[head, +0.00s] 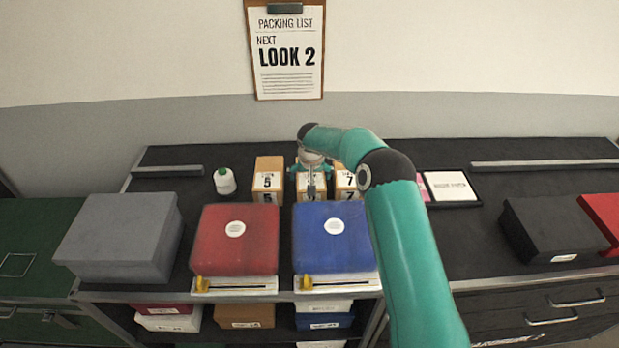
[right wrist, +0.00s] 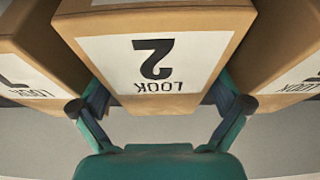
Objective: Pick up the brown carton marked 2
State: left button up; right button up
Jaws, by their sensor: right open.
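The brown carton marked 2 (right wrist: 200,97) fills the middle of the right wrist view, its white "LOOK 2" label upside down there. In the head view the carton (head: 303,184) stands in a row between cartons marked 5 and 7, partly hidden by my gripper. My right gripper (head: 311,171) is over it from above. In the right wrist view the open right gripper (right wrist: 160,106) has one finger on each side of the carton, in the gaps beside its neighbours. Whether the fingers touch it I cannot tell. My left gripper is out of view.
The carton marked 5 (head: 268,174) and the carton marked 7 (head: 346,182) stand close on either side. A white spool (head: 224,181) is at the left. A red box (head: 236,256), a blue box (head: 333,256) and a grey box (head: 121,238) stand in front.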

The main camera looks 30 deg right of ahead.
jog(key=shift+w+d+f, duration=0.2)
jog(key=shift+f, duration=0.45)
jog(key=c, duration=0.9)
jog(key=shift+c, duration=1.2)
jog(key=shift+r, duration=0.15)
